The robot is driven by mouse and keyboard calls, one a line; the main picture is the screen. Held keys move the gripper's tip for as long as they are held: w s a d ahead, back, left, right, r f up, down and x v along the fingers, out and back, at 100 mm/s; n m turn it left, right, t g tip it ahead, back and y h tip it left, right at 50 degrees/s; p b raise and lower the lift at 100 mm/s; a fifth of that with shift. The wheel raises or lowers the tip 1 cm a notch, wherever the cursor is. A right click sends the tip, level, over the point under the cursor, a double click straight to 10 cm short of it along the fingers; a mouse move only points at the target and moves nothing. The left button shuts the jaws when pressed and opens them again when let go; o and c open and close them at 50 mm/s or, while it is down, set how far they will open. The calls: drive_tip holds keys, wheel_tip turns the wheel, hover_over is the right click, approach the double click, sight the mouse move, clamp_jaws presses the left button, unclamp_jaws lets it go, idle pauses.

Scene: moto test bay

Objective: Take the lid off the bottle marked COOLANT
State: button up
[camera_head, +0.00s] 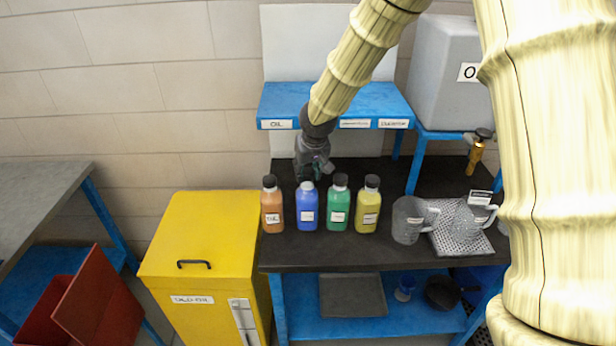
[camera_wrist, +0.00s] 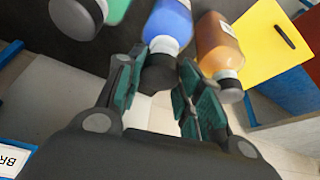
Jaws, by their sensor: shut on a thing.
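A blue bottle (camera_head: 307,208) stands upright on the dark bench top, second from left in a row of bottles. Its white label is too small to read. Its white neck shows bare in the head view, with no dark lid on it. My gripper (camera_head: 314,173) is just above and behind this bottle. In the wrist view, my gripper (camera_wrist: 160,88) is shut on a dark lid (camera_wrist: 158,76), with the blue bottle (camera_wrist: 170,22) and its pale neck right beyond. The lid is hidden or indistinct between the fingers in the head view.
An orange bottle (camera_head: 272,208) marked OIL stands left; green (camera_head: 339,207) and yellow (camera_head: 368,210) bottles stand right, all with dark lids. A blue shelf (camera_head: 290,98) overhangs behind. Grey jugs (camera_head: 407,222) and a perforated tray (camera_head: 452,241) are farther right. A yellow bin (camera_head: 215,230) stands left.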

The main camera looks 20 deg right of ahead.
drive_tip(key=shift+b+v, duration=0.5)
drive_tip(key=shift+v, duration=0.35)
drive_tip(key=s+r+b, duration=0.1)
drive_tip(key=s+b, duration=0.4)
drive_tip(key=s, duration=1)
drive_tip(key=shift+s+d+r, duration=0.15)
drive_tip(key=shift+s+r, duration=0.1)
